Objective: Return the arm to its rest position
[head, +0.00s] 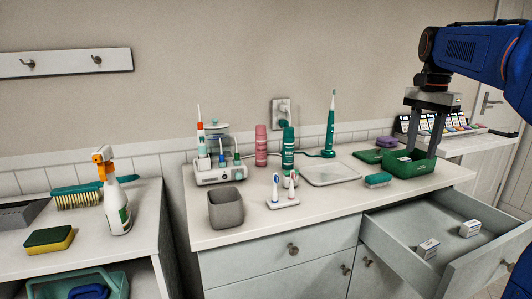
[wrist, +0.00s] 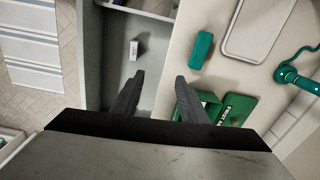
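My gripper (head: 423,146) hangs from the blue arm at the right of the head view, fingers pointing down. Its two fingers stand wide apart with nothing between them; in the wrist view the gap (wrist: 160,78) is also empty. In the head view the fingers overlap the green first-aid box (head: 410,168) on the counter's right side. In the wrist view that box (wrist: 237,110) lies beyond the right finger. Whether a fingertip touches the box is hard to tell. No marked rest position is visible.
An open drawer (head: 408,226) sticks out below the counter, with two small white boxes (head: 428,248) (head: 470,228) inside. Bottles and a grey cup (head: 226,210) stand further left.

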